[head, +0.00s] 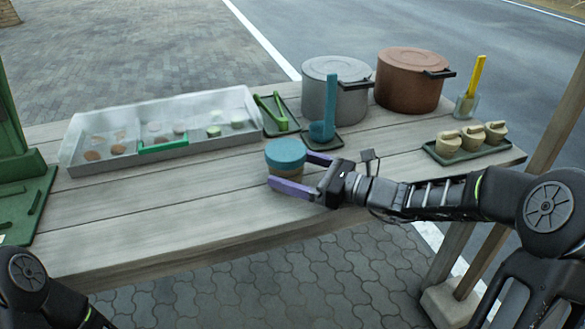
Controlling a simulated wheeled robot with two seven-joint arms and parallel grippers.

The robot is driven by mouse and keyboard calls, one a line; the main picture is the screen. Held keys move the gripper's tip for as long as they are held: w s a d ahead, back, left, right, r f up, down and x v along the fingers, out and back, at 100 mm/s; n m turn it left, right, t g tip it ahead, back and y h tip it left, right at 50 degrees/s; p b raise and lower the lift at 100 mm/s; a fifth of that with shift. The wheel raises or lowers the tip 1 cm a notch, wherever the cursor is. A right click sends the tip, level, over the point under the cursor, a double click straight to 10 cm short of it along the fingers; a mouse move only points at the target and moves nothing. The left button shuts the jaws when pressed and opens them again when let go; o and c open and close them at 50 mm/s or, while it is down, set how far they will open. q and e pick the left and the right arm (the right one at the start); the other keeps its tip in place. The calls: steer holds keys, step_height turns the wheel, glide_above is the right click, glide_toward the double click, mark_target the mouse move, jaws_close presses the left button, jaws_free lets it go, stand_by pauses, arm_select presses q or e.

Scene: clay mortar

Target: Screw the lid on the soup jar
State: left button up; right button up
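The soup jar (303,175) stands upright near the middle of the table, with a brownish body. The blue lid (285,152) sits on top of it; whether it is screwed tight cannot be seen. My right gripper (288,169) reaches in from the right with its two purple fingers spread apart around the jar. The near finger passes in front of the jar's lower part, and the far finger is partly hidden behind it. I cannot tell whether the fingers press on the jar. My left gripper is out of view; only part of my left arm shows at the lower left.
A grey divided tray (75,148) with food pieces is at the left. Green tongs (277,113), a blue ladle (328,112), a grey pot (320,95) and a brown pot (407,85) stand behind. A tray of small pots (480,150) is right. The front left table is clear.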

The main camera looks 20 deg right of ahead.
steer(key=shift+r, duration=0.15)
steer(key=shift+d, duration=0.15)
steer(key=p+v, duration=0.1)
steer(key=v, duration=1)
steer(key=shift+s+d+p, duration=0.2)
steer(key=shift+s+p, duration=0.15)
steer(key=shift+p, duration=0.05)
